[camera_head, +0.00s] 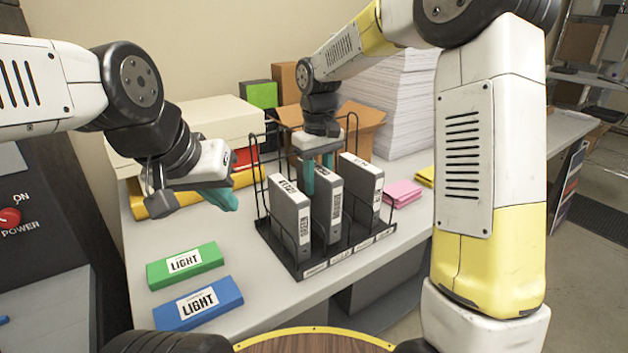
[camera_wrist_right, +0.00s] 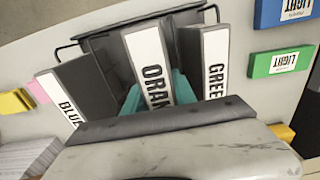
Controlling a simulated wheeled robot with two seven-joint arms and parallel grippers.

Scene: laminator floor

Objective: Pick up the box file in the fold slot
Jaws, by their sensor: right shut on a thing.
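A black wire rack (camera_head: 300,272) on the table holds three grey box files with white spine labels. The middle file (camera_head: 328,205), marked ORAN… in the right wrist view (camera_wrist_right: 155,75), stands upright in the rack. My right gripper (camera_head: 318,172) reaches down from above, its teal fingers shut on this file's top. The left file (camera_head: 289,215) reads GREE… in the wrist view (camera_wrist_right: 213,70); the right file (camera_head: 361,188) reads BLU… there (camera_wrist_right: 68,105). Slot labels along the rack's front are too small to read. My left gripper (camera_head: 220,197) hangs left of the rack, its opening unclear.
A green LIGHT box (camera_head: 185,264) and a blue LIGHT box (camera_head: 198,302) lie left of the rack. Pink pads (camera_head: 402,193) lie to its right. A tall paper stack (camera_head: 398,100) and an open cardboard box (camera_head: 360,130) stand behind.

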